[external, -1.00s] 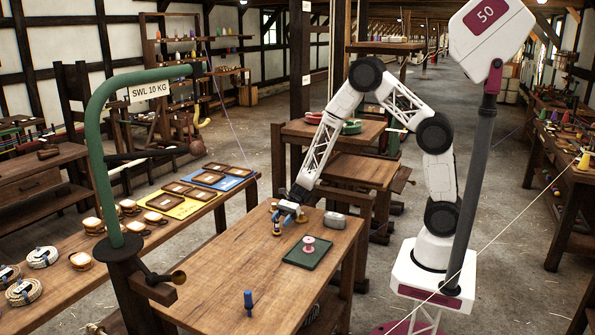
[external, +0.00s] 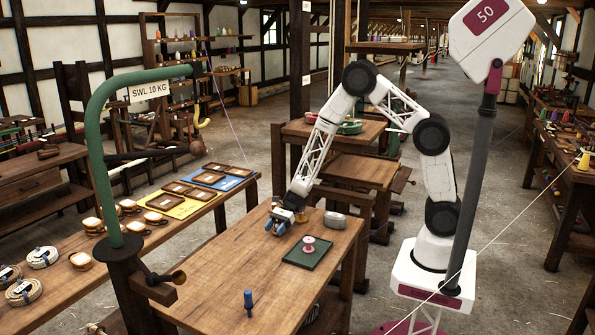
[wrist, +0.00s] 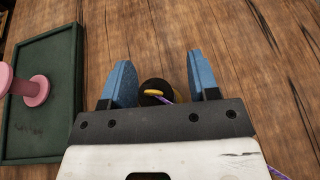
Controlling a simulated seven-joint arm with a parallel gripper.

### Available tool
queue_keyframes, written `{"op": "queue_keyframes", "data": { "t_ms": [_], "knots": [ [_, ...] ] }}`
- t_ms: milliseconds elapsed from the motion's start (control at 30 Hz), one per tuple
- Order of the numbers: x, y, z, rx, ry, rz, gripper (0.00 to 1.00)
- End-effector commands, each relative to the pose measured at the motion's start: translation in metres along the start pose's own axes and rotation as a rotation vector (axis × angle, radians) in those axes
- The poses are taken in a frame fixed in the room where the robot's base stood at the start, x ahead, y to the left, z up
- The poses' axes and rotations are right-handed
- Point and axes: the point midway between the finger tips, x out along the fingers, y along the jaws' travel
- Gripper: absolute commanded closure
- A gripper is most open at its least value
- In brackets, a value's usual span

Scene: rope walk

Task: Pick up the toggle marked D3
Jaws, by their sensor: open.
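My gripper (external: 277,228) is low over the wooden bench, and its blue fingers point down. In the wrist view my gripper (wrist: 161,62) is open, with bare wood between the fingertips. A small dark round piece with a yellow part (wrist: 155,92) lies between the fingers, nearer their base, partly hidden by my gripper's body. A thin purple cord shows beside it. A blue toggle (external: 248,304) stands upright near the front of the bench, apart from my gripper. No D3 mark is legible, so I cannot tell which piece carries it.
A green tray (external: 290,258) with a pink spool (external: 309,245) stands close to the right of my gripper. It also fills the left of the wrist view (wrist: 68,110). A grey rounded object (external: 334,220) lies farther right. The bench between my gripper and the blue toggle is clear.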

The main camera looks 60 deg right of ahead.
Motion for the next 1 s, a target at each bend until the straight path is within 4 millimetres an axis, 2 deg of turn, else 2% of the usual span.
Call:
{"op": "queue_keyframes", "data": {
  "t_ms": [300,600,667,1000],
  "knots": [
    [-0.0001,0.0000,0.0000,0.000,0.000,0.000,0.47],
    [-0.0001,0.0000,0.0000,0.000,0.000,0.000,0.93],
    [-0.0001,0.0000,0.0001,0.000,0.000,0.000,0.99],
    [-0.0007,-0.0001,0.0016,0.000,0.000,0.000,0.99]
  ]
}}
